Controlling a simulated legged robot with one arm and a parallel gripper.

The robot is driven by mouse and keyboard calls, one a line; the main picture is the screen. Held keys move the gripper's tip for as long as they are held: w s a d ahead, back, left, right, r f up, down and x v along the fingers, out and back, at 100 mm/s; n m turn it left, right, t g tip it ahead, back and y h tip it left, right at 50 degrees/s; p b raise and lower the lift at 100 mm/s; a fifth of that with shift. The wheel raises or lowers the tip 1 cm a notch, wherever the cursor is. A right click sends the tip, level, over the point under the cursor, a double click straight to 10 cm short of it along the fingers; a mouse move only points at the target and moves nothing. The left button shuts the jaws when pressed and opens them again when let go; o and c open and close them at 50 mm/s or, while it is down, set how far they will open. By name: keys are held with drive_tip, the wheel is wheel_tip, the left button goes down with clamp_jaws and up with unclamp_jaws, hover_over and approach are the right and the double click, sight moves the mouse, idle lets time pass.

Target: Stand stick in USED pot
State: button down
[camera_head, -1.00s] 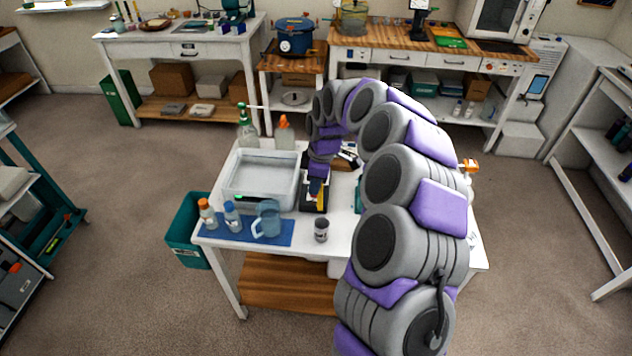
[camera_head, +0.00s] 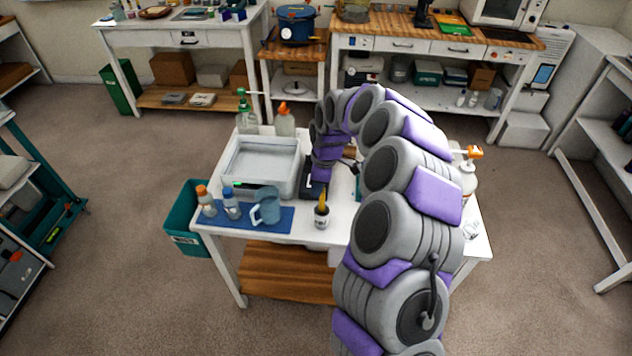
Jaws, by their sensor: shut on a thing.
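A small pot (camera_head: 321,221) with a dark mouth and a pale label stands near the front edge of the white table; the label is too small to read. A yellow stick (camera_head: 323,201) stands nearly upright at the pot, its lower end at or inside the mouth. My gripper (camera_head: 321,191) points down just above and behind the pot, shut on the upper part of the stick. The fingers are small and partly lost against the dark device behind them.
On the white table (camera_head: 345,222), a blue mat (camera_head: 285,224) holds a jug (camera_head: 266,207) and two small bottles left of the pot. A dark device (camera_head: 306,186) sits behind the pot. My arm hides the table's right part.

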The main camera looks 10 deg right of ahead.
drive_tip(key=shift+f, duration=2.1)
drive_tip(key=c, duration=1.1)
unclamp_jaws()
drive_tip(key=r+p, duration=0.1)
drive_tip(key=r, duration=0.4)
drive_tip(key=d+r, duration=0.1)
drive_tip(key=r, duration=0.5)
drive_tip(key=d+r+p, duration=0.1)
drive_tip(key=r, duration=0.5)
drive_tip(key=shift+s+d+p, duration=0.2)
drive_tip(key=shift+s+p, duration=0.1)
drive_tip(key=shift+p, duration=0.05)
